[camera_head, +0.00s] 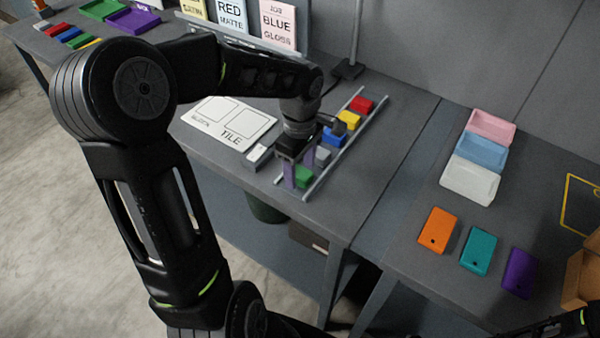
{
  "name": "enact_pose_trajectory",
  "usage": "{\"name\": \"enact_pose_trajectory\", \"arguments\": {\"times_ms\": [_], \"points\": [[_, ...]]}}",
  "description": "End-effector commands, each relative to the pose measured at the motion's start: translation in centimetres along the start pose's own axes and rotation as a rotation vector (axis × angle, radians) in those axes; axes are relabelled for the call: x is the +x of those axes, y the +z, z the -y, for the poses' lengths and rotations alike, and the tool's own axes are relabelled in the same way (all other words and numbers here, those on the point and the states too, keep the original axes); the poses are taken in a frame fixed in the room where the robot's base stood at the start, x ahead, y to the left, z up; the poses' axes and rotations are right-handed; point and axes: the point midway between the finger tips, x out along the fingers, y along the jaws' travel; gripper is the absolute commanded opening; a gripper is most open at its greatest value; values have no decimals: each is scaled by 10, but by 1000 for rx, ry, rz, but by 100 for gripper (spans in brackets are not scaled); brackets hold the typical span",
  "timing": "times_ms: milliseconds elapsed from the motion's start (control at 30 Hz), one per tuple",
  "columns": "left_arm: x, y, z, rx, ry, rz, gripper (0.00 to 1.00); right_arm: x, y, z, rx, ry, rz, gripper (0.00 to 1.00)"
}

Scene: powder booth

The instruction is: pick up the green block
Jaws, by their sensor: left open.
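The green block (304,177) sits at the near end of a row of coloured blocks between two grey rails on the table. My left gripper (299,168) reaches over this near end, pointing down, with its jaws open. One pale purple finger stands just left of the green block, and the other shows behind it, partly hidden. The fingers are close to the block; I cannot tell whether they touch it. A grey block (323,156) lies just beyond. My right gripper is not visible; only a dark piece of my right arm shows at the bottom right.
Blue (333,137), yellow (349,119) and red (362,105) blocks continue the row. A white tile board (228,122) lies left. Pink, blue and white trays (470,180) and orange, teal and purple pieces (438,231) lie right. A lamp stand (348,70) rises behind.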

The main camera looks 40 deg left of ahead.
Motion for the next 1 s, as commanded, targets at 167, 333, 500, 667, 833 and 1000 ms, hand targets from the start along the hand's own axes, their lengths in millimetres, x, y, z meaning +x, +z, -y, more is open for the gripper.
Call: {"name": "enact_pose_trajectory", "arguments": {"times_ms": [167, 333, 500, 667, 833, 1000], "points": [[0, 0, 0, 0, 0, 0, 58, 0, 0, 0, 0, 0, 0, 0], [0, 0, 0, 0, 0, 0, 58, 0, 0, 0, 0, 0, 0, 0], [0, 0, 0, 0, 0, 0, 58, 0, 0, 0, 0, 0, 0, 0], [0, 0, 0, 0, 0, 0, 47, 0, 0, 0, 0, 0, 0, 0], [0, 0, 0, 0, 0, 0, 33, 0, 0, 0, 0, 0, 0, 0], [0, 0, 0, 0, 0, 0, 19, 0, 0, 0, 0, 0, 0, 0]]}}
